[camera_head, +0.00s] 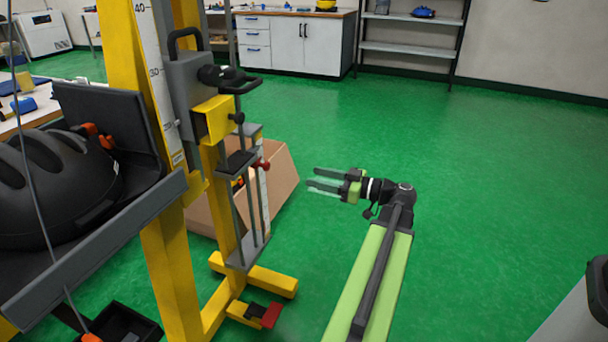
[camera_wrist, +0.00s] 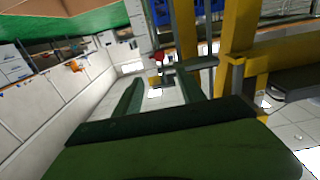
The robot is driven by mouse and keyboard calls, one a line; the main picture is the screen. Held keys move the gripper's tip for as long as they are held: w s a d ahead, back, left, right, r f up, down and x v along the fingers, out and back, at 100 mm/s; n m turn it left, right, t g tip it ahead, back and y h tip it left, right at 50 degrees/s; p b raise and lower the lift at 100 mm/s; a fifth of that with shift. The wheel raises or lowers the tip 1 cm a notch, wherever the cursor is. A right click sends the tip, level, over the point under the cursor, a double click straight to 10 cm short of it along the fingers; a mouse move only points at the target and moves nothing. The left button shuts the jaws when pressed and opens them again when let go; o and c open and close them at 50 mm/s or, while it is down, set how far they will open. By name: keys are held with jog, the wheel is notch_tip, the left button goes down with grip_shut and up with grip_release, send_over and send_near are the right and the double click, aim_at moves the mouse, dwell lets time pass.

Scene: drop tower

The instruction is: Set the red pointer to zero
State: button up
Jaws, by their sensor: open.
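The red pointer (camera_head: 261,163) is a small red piece near the top of a narrow white scale (camera_head: 264,200), on the grey frame at the right side of the yellow tower. It also shows as a red knob in the wrist view (camera_wrist: 157,56), beyond my fingertips and roughly between them. The scale's zero mark is too small to read. My gripper (camera_head: 312,179) is open and empty, to the right of the pointer and apart from it. In the wrist view my two dark green fingers (camera_wrist: 160,90) are spread.
The yellow tower (camera_head: 169,270) carries a tall scale (camera_head: 155,75), a grey block with a yellow piece (camera_head: 214,120), and a black helmet (camera_head: 60,185) at left. A cardboard box (camera_head: 283,185) stands behind the frame. A red pedal (camera_head: 271,315) is at the base. Green floor to the right is clear.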

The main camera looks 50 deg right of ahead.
aim_at(269, 166)
jog(key=shift+s, duration=0.15)
jog(key=shift+v, duration=1.25)
jog(key=x, duration=1.7)
jog(key=shift+w, duration=0.25)
grip_shut()
jog(key=shift+d+r, duration=0.1)
